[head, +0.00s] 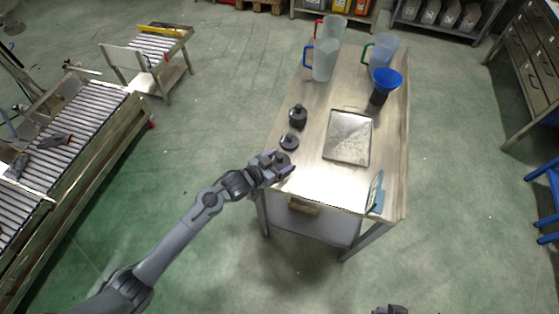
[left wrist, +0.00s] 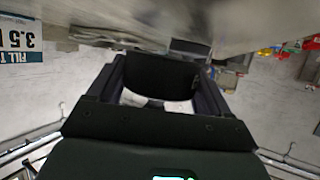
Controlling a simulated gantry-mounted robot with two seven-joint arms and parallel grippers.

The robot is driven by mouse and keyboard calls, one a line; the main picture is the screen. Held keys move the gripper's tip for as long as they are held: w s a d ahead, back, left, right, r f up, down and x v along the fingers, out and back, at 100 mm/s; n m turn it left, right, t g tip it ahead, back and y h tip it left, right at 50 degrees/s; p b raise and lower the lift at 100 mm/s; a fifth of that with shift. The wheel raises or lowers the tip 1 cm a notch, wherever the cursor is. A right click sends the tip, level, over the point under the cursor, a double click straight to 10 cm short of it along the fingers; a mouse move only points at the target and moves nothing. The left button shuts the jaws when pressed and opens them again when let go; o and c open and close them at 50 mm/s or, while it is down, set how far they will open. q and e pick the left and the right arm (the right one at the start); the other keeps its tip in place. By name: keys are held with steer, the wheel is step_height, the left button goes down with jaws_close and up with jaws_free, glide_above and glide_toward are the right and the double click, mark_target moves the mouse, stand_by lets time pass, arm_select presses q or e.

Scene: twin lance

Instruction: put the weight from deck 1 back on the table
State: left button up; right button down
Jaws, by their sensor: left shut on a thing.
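My left gripper (head: 280,168) is at the table's near left edge, shut on a dark weight (head: 281,158) that the fingers partly cover. In the left wrist view the two fingers (left wrist: 160,95) have a dark body between them. Two more dark weights stand in a row behind it on the table (head: 310,180): a flat one (head: 289,142) and a taller one (head: 298,116). I cannot tell which part is deck 1. Of my right arm, only a dark piece (head: 390,310) shows at the bottom edge; its fingers cannot be made out.
A shallow tray (head: 348,137) lies mid-table. A blue funnel on a dark base (head: 385,85) and jugs with blue (head: 322,62), red (head: 335,28) and green (head: 382,50) handles stand at the back. A sign (head: 375,192) stands at the near right. Roller conveyors (head: 75,130) are at left.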

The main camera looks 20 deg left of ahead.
arm_select(q)
steer(key=shift+f, duration=1)
steer(key=shift+w+b, duration=0.1)
steer(key=shift+b, duration=0.2)
steer(key=o, duration=1.5)
steer(key=shift+f, duration=0.35)
steer(key=o, duration=0.4)
steer(key=shift+c, duration=0.2)
steer(key=shift+r, duration=0.1)
